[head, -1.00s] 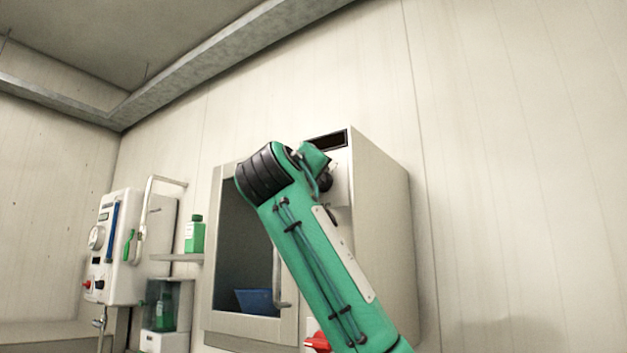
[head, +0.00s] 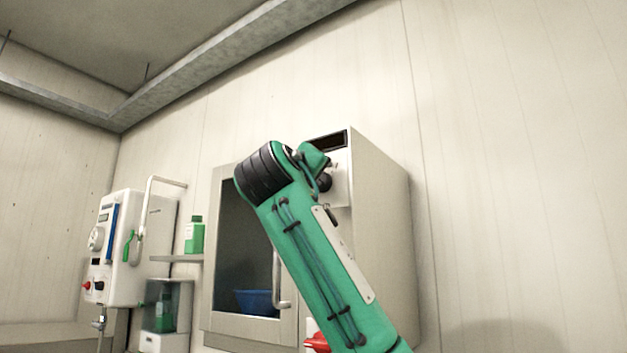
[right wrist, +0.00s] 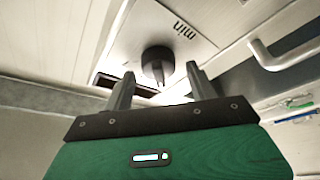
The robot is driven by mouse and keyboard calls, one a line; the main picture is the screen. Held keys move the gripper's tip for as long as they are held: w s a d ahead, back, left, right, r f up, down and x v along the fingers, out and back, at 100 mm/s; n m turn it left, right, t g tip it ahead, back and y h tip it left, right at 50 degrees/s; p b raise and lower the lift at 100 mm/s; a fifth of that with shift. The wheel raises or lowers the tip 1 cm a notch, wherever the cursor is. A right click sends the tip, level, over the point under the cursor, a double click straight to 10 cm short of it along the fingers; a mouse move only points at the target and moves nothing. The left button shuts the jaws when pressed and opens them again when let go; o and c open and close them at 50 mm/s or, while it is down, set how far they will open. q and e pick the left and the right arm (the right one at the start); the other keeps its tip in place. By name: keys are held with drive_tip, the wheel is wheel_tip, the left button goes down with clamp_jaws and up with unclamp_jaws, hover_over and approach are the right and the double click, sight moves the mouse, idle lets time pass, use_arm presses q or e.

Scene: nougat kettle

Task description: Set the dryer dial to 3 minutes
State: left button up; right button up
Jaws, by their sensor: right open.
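The dryer (head: 385,225) is a pale cabinet on the wall in the head view, with a dark display slot (head: 327,141) at its top. Its black dial (head: 325,182) shows partly beside my green right arm, and it is also in the right wrist view (right wrist: 157,62). The word "min" (right wrist: 184,30) is printed upside down there on the pale panel. My right gripper (right wrist: 160,72) is open, its two dark fingers to either side of the dial in that view. I cannot tell whether they touch it. The dial's pointer setting is not readable. My left gripper is not in view.
The dryer's glass door (head: 245,255) is at left with a metal handle (head: 280,280), and a blue bowl (head: 257,301) shows behind the glass. A red object (head: 317,342) is below. A white wall unit (head: 125,250) and a green bottle (head: 194,236) stand farther left.

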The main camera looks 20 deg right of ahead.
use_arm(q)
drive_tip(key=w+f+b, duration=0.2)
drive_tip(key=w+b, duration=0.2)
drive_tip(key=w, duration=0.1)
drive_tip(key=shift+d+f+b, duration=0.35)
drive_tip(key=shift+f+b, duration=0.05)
use_arm(e)
drive_tip(key=v, duration=1.3)
drive_tip(key=shift+s, duration=0.2)
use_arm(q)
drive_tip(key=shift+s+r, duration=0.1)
